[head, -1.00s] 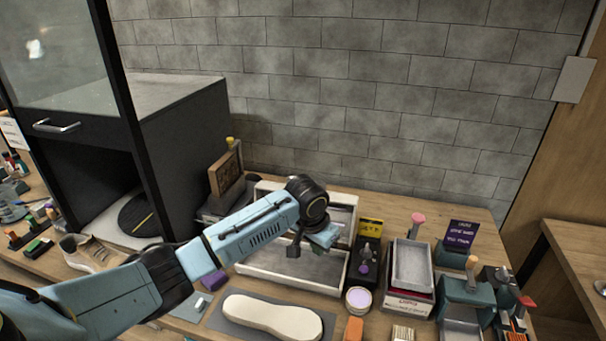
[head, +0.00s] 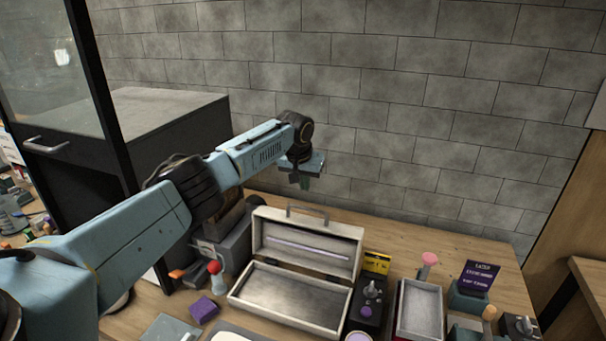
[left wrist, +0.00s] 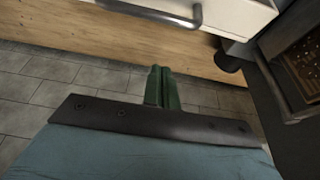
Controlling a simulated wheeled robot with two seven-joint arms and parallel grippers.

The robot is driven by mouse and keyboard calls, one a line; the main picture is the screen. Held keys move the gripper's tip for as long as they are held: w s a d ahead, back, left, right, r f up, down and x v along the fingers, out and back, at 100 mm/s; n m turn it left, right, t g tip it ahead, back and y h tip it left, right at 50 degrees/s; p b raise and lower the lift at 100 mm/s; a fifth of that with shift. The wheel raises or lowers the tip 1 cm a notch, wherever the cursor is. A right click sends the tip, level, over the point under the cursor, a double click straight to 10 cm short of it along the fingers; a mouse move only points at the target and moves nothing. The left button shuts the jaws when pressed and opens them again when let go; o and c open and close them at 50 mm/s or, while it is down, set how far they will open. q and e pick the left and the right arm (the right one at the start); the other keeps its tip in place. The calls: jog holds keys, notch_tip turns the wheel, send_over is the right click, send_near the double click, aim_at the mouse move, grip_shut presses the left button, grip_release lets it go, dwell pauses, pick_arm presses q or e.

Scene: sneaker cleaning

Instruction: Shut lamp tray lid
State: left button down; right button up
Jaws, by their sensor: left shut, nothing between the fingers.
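The lamp tray (head: 295,297) is a white open box on the wooden table in the head view. Its lid (head: 345,231) stands raised at the back, with a light tube (head: 308,246) inside and a handle (head: 307,213) on its upper edge. My left gripper (head: 303,184) is shut and empty, pointing down above and behind the raised lid, apart from it. My right gripper is not in view.
A black cabinet (head: 168,130) stands left. A grey device (head: 222,245) sits beside the tray. A red-topped bottle (head: 216,277) and a purple block (head: 204,309) are left of it. A black control box (head: 369,305) and a grey bin (head: 420,311) stand right.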

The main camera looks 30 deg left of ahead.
aim_at(301, 216)
pick_arm(q)
jog(key=shift+s+d+f+p, duration=0.15)
jog(key=shift+s+f+p, duration=0.5)
jog(key=shift+f, duration=0.25)
jog(key=shift+s+d+f+p, duration=0.15)
jog(key=shift+s+f+p, duration=0.3)
jog(key=shift+s+f, duration=0.35)
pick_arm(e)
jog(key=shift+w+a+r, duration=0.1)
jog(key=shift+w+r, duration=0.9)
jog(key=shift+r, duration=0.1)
pick_arm(q)
jog(key=shift+w+d, duration=0.1)
